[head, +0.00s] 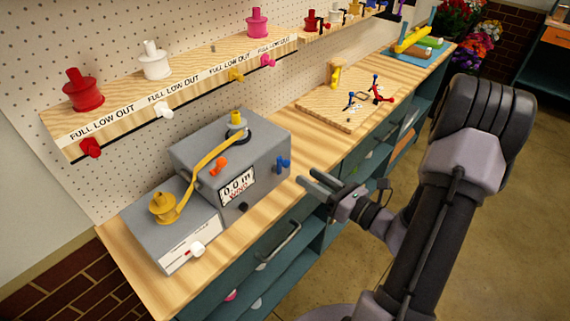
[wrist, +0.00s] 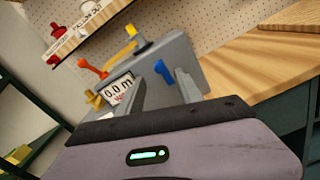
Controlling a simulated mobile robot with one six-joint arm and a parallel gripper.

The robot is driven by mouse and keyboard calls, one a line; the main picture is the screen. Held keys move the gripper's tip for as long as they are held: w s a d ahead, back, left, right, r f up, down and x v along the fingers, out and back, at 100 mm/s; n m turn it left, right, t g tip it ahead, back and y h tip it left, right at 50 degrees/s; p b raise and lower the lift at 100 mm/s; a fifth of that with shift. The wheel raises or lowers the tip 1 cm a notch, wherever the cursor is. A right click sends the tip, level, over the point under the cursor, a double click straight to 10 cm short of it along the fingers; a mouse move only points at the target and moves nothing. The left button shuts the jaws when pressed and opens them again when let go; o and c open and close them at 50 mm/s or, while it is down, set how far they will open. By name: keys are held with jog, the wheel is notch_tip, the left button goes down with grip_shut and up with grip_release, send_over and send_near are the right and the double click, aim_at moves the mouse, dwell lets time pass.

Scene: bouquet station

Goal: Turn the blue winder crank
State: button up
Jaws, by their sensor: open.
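The blue winder crank (head: 283,165) sticks out from the right side of the grey winder box (head: 200,150). It also shows in the wrist view (wrist: 162,72), just beyond and between the two fingers. My gripper (head: 311,185) is open and empty, to the right of the crank and apart from it, above the bench's front edge. In the wrist view my gripper (wrist: 158,95) points at the box. The display (head: 237,187) on the box's front reads 0.0 m, with small red text below. An orange lever (head: 219,166) sits above the display.
A yellow ribbon (head: 200,160) runs from a yellow spool (head: 163,207) to the box top. A shelf (head: 130,105) with spools and coloured knobs runs along the pegboard. A wooden board (head: 335,108) with small coloured parts lies farther right. A drawer handle (head: 281,246) protrudes below the bench.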

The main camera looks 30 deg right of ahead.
aim_at(289, 164)
jog(key=x, duration=0.8)
jog(key=shift+w+a+b, duration=0.15)
jog(key=shift+w+b, duration=0.1)
jog(key=shift+b, duration=0.05)
grip_shut()
